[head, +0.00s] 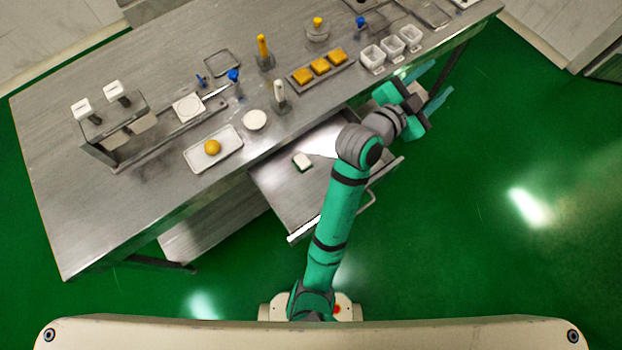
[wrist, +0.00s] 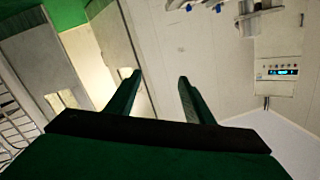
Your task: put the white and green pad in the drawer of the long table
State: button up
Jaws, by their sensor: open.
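The drawer (head: 285,205) of the long steel table (head: 75,225) is pulled open on the near side. A small white pad with a darker, seemingly green edge (head: 303,161) lies inside it, towards the back; it is too small to tell its colours fully. My gripper (head: 432,88) is past the table's right front edge, away from the drawer and pointing to the upper right. Its fingers are apart and empty, as the wrist view also shows (wrist: 158,80). My arm crosses over the right part of the drawer and hides some of it.
On the table stand a tray with a yellow ball (head: 228,150), a white round dish (head: 254,120), a tray of yellow blocks (head: 320,68) and white containers (head: 390,48). The green floor at right is clear. A panel with a lit display (wrist: 278,72) shows in the wrist view.

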jog(key=s+a+f+n+t+y, duration=0.4)
jog(key=s+a+f+n+y, duration=0.6)
jog(key=s+a+f+n, duration=0.55)
jog(key=s+a+y, duration=0.1)
jog(key=s+a, duration=0.5)
jog(key=s, duration=0.3)
jog(key=s+a+m+y, duration=0.1)
jog(key=s+a, duration=0.4)
jog(key=s, duration=0.5)
jog(key=shift+s+a+f+y, duration=0.15)
jog(key=shift+a+f+y, duration=0.15)
jog(key=shift+a, duration=0.1)
jog(key=shift+m, duration=0.25)
jog(key=c, duration=0.4)
